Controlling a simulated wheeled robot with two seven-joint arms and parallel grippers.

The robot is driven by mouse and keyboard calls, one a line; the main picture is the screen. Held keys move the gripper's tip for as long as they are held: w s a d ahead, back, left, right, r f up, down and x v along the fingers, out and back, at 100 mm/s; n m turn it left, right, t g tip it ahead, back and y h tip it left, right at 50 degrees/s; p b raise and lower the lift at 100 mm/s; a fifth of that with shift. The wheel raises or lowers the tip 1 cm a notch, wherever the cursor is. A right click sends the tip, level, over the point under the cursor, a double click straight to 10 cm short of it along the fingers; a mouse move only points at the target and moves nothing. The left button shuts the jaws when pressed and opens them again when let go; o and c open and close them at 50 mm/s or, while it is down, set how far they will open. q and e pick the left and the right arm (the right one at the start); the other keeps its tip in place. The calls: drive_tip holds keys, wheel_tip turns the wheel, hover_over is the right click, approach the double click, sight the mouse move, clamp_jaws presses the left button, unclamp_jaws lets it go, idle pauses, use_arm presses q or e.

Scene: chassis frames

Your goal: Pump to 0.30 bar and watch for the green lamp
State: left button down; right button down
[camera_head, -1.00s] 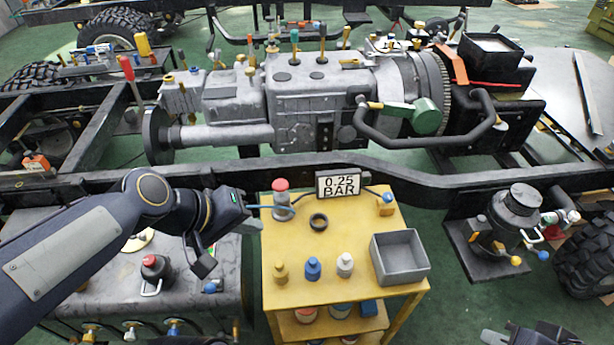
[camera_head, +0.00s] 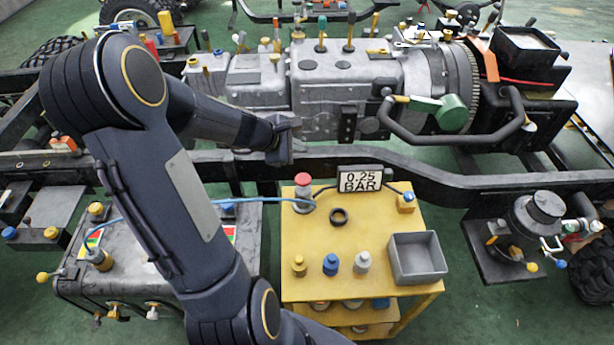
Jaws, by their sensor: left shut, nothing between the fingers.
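The hand pump (camera_head: 304,196), a grey cylinder with a red top, stands at the back left of the yellow cart. A display (camera_head: 360,179) behind it reads 0.25 BAR. A small yellow block with a blue top (camera_head: 407,201) stands right of the display; I see no green light on it. A blue hose (camera_head: 262,200) runs left from the pump and passes behind my arm. My left gripper (camera_head: 288,127) is shut and empty, above the chassis rail beside the grey gearbox, behind and above the pump and apart from it. My right gripper is out of view.
The black chassis rail (camera_head: 450,186) and grey gearbox (camera_head: 345,85) lie behind.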

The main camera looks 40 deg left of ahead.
sight(303, 178)
use_arm(q)
wheel_tip(303, 178, down, 8)
drive_tip(key=b, duration=0.7)
drive_tip(key=shift+f, duration=0.1)
drive_tip(key=shift+f+b, duration=0.3)
drive_tip(key=shift+b, duration=0.25)
idle(1.4)
drive_tip(key=shift+f+b, duration=0.4)
drive_tip(key=shift+b, duration=0.1)
drive_tip(key=shift+s+f+b, duration=0.1)
drive_tip(key=shift+f+b, duration=1.1)
idle(0.9)
drive_tip(key=shift+r, duration=0.1)
drive_tip(key=shift+r+p, duration=1.4)
drive_tip(key=shift+r, duration=0.15)
